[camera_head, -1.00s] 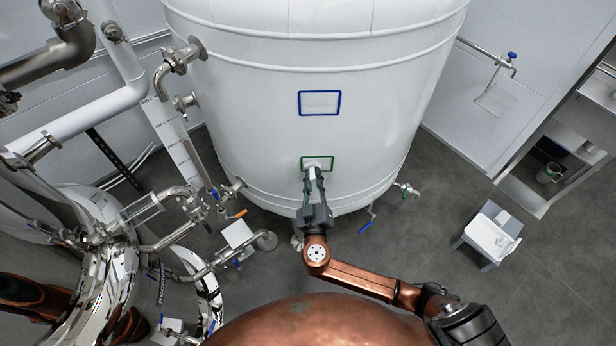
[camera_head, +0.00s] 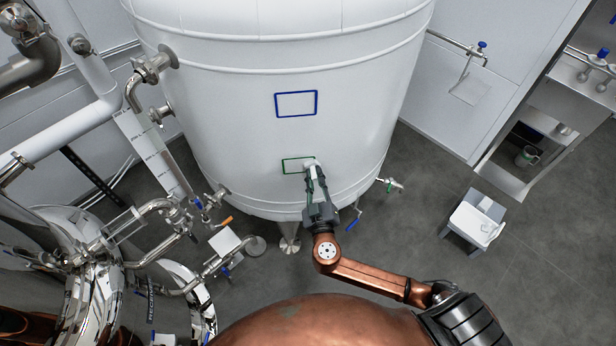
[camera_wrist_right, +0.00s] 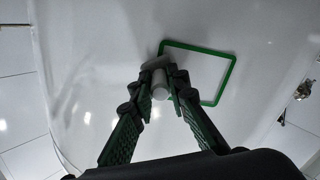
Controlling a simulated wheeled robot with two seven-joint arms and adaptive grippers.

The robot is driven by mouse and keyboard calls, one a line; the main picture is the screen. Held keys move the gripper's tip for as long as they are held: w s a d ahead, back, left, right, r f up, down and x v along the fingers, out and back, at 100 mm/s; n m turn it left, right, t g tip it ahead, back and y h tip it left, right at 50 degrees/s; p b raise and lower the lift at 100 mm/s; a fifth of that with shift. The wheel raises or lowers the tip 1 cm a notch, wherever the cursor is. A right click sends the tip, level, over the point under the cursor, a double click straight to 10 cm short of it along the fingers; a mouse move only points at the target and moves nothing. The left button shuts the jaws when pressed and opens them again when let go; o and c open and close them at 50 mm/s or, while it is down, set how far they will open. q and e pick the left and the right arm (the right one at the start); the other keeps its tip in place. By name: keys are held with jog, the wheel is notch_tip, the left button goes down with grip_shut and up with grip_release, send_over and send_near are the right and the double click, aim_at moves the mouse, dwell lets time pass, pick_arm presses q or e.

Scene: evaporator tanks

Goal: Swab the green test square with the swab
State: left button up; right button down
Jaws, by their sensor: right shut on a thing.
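The white tank (camera_head: 230,80) carries a green-outlined test square (camera_head: 295,165) low on its front. The square also shows in the right wrist view (camera_wrist_right: 203,72). My right gripper (camera_head: 314,180) is shut on the pale swab (camera_wrist_right: 159,84), whose wide head (camera_wrist_right: 154,63) points at the tank. The swab head overlaps one side edge of the square: the right edge in the head view, the left edge in the wrist view. It looks at or very near the tank wall; contact cannot be told. My left gripper is not in view.
A blue-outlined square (camera_head: 297,104) sits higher on the tank. A drain valve (camera_head: 390,185) and a blue-handled valve (camera_head: 354,221) are near the tank's lower right. Polished pipes and a steel vessel (camera_head: 95,280) crowd the left. A small stand (camera_head: 474,222) stands right on open floor.

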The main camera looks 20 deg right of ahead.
jog(key=shift+w+a+b, duration=0.2)
jog(key=shift+w+a, duration=0.1)
jog(key=shift+a, duration=0.7)
jog(key=shift+w+a+b, duration=0.25)
jog(key=shift+a, duration=0.7)
jog(key=shift+w+a+b, duration=0.2)
jog(key=shift+w+a, duration=0.1)
jog(key=shift+a, duration=0.7)
jog(key=shift+w+a+b, duration=0.2)
jog(key=shift+w+a, duration=0.05)
jog(key=shift+a, duration=0.4)
jog(key=shift+w+a+b, duration=0.2)
jog(key=shift+w+a, duration=0.05)
jog(key=shift+a, duration=0.4)
jog(key=v, duration=0.6)
